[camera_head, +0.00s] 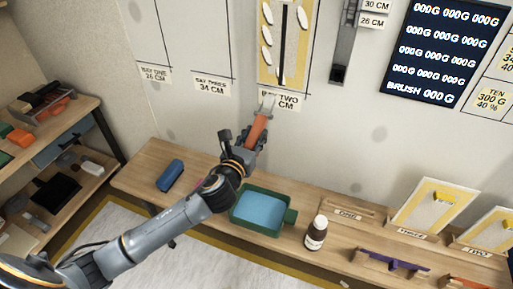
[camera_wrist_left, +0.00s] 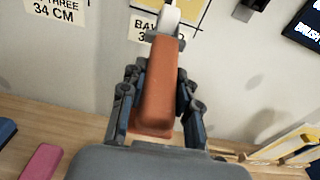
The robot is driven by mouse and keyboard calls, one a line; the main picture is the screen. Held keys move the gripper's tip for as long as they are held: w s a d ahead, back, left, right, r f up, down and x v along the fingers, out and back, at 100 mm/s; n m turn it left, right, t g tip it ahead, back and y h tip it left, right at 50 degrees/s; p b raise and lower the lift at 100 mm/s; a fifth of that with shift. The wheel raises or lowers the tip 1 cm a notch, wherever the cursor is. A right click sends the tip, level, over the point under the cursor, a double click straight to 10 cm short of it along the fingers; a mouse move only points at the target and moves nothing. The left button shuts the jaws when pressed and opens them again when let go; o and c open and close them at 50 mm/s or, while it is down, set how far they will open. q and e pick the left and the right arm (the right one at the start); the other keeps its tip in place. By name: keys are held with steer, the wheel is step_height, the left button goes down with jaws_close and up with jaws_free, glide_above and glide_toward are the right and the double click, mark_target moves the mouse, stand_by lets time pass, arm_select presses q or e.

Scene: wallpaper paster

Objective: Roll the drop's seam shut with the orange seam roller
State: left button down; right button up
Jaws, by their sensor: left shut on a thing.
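My left gripper (camera_head: 247,146) is shut on the orange handle of the seam roller (camera_head: 258,129), which points up toward the wall. In the left wrist view the handle (camera_wrist_left: 158,80) lies between the fingers and the pale roller head (camera_wrist_left: 168,18) is at the far end. The drop (camera_head: 270,68), yellow with white oval motifs, hangs in bay two. A dark vertical strip, probably the seam (camera_head: 283,45), runs down it. The roller head appears just below the drop's lower edge, over the bay label (camera_head: 291,101); I cannot tell whether it touches the wall. My right gripper is out of view.
A dark strip (camera_head: 343,45) hangs right of the drop. A shelf unit (camera_head: 88,107) stands left.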

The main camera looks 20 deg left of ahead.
mark_target(263, 121)
arm_select(q)
steer(key=shift+w+a+f, duration=0.1)
steer(key=shift+a+f, duration=0.05)
steer(key=shift+f, duration=0.1)
steer(key=shift+r, duration=0.1)
steer(key=shift+p, duration=0.4)
steer(key=shift+w, duration=0.6)
steer(key=w, duration=0.5)
steer(key=shift+d, duration=0.2)
steer(key=shift+w, duration=0.15)
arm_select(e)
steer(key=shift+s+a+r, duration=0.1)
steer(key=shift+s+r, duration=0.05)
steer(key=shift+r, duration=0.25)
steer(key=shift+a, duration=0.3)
arm_select(q)
steer(key=shift+w, duration=0.35)
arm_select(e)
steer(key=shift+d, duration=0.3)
